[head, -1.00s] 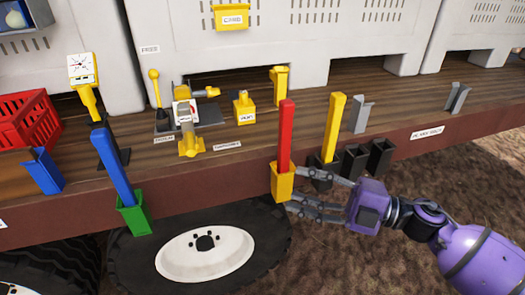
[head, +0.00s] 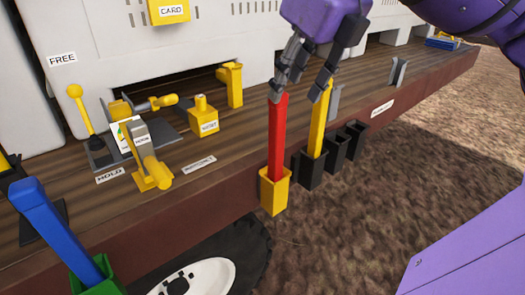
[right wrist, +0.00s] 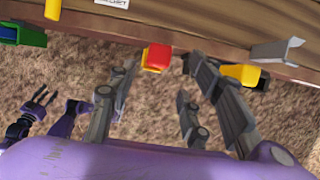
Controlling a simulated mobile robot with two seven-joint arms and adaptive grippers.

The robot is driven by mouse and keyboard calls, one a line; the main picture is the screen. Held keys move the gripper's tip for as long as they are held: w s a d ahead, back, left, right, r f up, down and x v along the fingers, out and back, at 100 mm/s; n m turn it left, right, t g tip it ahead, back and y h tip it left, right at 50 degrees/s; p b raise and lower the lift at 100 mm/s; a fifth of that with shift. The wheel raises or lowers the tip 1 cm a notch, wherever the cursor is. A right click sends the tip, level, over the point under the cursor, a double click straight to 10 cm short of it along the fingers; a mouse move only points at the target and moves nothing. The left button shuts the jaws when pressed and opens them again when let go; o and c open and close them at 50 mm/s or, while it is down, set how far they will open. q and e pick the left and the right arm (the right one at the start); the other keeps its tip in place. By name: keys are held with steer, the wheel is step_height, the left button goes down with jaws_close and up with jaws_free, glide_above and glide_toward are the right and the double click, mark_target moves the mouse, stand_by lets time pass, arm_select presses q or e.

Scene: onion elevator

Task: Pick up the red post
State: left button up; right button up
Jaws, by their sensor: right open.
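The red post (head: 277,140) stands upright in a yellow holder (head: 274,193) on the deck's front edge. My right gripper (head: 300,90) is above it, open and empty, fingers pointing down. In the head view one finger overlaps the post's top; I cannot tell whether they touch. In the right wrist view the red post's top (right wrist: 158,55) shows between the spread fingertips (right wrist: 157,68). My left gripper (right wrist: 42,98) shows small at the left of the right wrist view, its fingers apart; it is not in the head view.
A yellow post (head: 319,122) in a black holder (head: 312,172) stands close right of the red one, with empty black holders beyond. A blue post (head: 55,230) in a green holder (head: 98,272) is at left. Levers and a yellow box (head: 203,118) stand behind.

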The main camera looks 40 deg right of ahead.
mark_target(280, 104)
steer(key=shift+w+d+f, duration=0.15)
steer(key=shift+w+f, duration=0.4)
steer(key=shift+f, duration=0.1)
steer(key=shift+s+f, duration=0.15)
steer(key=shift+f, duration=0.1)
steer(key=shift+s+a+f, duration=0.15)
steer(key=shift+a+f, duration=0.2)
steer(key=shift+w+f, duration=1.15)
steer(key=shift+f, duration=0.05)
steer(key=shift+w+a+f, duration=0.1)
steer(key=shift+a+f, duration=0.05)
steer(key=shift+f, duration=0.45)
steer(key=shift+w+f, duration=0.1)
steer(key=c, duration=1)
arm_select(q)
steer(key=shift+s+f, duration=0.2)
steer(key=shift+s, duration=0.5)
arm_select(e)
jaws_close()
